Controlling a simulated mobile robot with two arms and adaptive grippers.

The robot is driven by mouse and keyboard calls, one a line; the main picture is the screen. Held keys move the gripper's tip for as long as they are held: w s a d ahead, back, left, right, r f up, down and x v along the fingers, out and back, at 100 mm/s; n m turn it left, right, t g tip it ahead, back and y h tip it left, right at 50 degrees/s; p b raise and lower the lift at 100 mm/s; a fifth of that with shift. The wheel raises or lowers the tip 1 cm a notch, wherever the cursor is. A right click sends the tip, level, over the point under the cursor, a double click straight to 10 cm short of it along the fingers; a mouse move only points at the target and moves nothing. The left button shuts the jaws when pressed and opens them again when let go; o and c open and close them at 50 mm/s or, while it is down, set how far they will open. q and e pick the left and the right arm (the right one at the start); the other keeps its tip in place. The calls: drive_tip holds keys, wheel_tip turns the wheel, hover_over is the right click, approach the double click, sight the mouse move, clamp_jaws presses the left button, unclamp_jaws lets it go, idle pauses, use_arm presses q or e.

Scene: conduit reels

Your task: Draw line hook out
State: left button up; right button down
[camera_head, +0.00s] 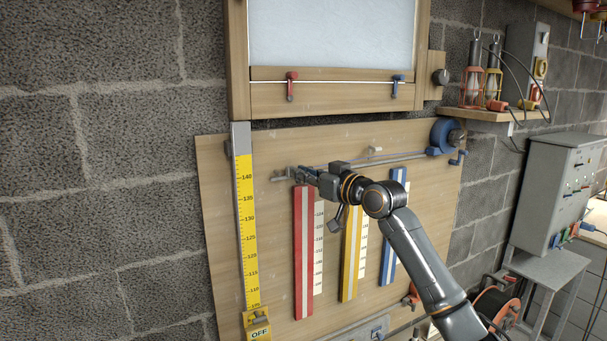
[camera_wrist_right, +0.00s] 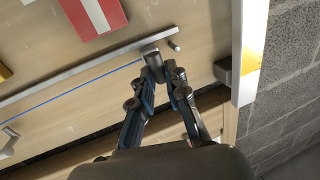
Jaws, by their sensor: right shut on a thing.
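My right gripper (camera_head: 310,176) is in front of the wooden board, near the left end of a grey rail. In the right wrist view its fingers (camera_wrist_right: 161,72) are shut on a small grey block, the line hook (camera_wrist_right: 150,51). A thin blue line (camera_wrist_right: 75,92) runs straight from the hook alongside the rail (camera_wrist_right: 65,83). In the head view the blue reel (camera_head: 441,136) sits at the rail's right end, and the gripper mostly hides the hook. My left gripper is not in view.
A grey end block (camera_head: 278,176) lies just left of the gripper. Red (camera_head: 304,260), yellow (camera_head: 351,265) and blue (camera_head: 388,262) strips hang below the rail. A yellow scale (camera_head: 248,230) stands at the board's left edge. A lamp shelf (camera_head: 490,116) is upper right.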

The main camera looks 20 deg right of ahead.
drive_tip(key=c, duration=1.6)
unclamp_jaws()
drive_tip(key=shift+r, duration=0.1)
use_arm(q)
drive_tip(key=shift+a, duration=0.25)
use_arm(e)
drive_tip(key=v, duration=1.2)
drive_tip(key=shift+w+d, duration=0.1)
